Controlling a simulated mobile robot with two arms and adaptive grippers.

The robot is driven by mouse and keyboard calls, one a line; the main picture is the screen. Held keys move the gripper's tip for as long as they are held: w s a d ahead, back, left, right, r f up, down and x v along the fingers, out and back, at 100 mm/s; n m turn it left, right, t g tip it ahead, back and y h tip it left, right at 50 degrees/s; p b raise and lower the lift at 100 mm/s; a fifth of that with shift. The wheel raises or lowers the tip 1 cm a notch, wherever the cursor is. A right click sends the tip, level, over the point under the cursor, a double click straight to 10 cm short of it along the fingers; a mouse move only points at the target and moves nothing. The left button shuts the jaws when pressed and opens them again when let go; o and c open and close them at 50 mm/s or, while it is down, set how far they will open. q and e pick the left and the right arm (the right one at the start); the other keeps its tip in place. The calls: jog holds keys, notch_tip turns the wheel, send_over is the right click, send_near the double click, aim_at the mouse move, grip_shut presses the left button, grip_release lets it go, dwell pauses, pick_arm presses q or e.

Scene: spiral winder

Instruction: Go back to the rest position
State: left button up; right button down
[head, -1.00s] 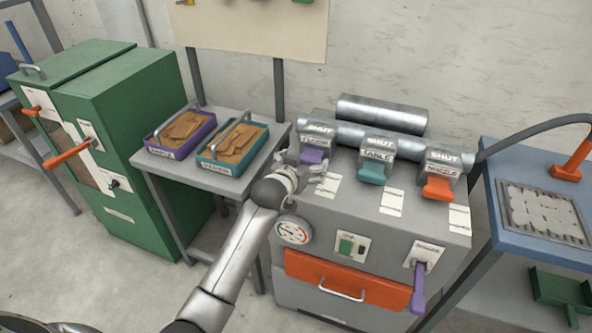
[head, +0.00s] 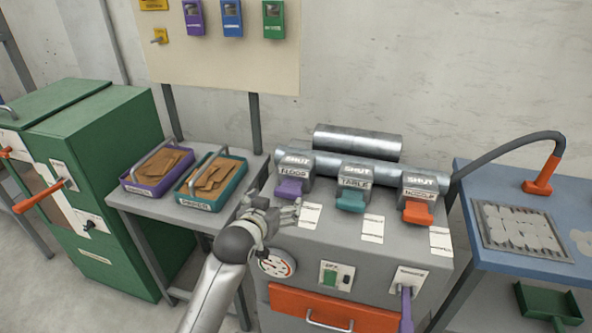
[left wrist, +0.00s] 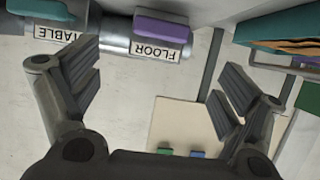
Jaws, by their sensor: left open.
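My left gripper (head: 272,212) is open and empty over the left part of the grey machine's top (head: 330,235), just in front of the purple floor lever (head: 289,188). In the left wrist view its two fingers (left wrist: 158,85) are spread wide with nothing between them. The teal table lever (head: 351,201) and orange nozzle lever (head: 417,212) stand to the right of the floor lever, each under a housing marked SHUT. The purple floor lever (left wrist: 162,25) also shows in the left wrist view, apart from the fingers. My right gripper is not in view.
A purple tray (head: 157,189) and a teal tray (head: 209,205) with brown contents stand on a grey table left of the machine. A green cabinet (head: 100,190) is at far left. A blue table (head: 470,195) with a wire rack is at right. An orange drawer (head: 300,305) fronts the machine.

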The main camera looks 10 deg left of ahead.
pick_arm(q)
jog(key=s+f+m+g, duration=0.1)
jog(key=s+f+g, duration=0.3)
jog(key=s, duration=0.8)
jog(key=s+f+g, duration=0.3)
jog(key=s+f, duration=0.2)
jog(key=s, duration=0.7)
jog(key=s+f+m+g, duration=0.1)
jog(key=s+f+g, duration=0.3)
jog(key=s, duration=0.8)
notch_tip(320, 180, down, 27)
jog(key=s, duration=0.1)
jog(key=s+a+f+g, duration=0.1)
jog(key=s+a+f, duration=0.2)
jog(key=s+f, duration=1.3)
jog(key=shift+s+a+g, duration=0.2)
jog(key=shift+s+g, duration=0.1)
jog(key=shift+s, duration=0.4)
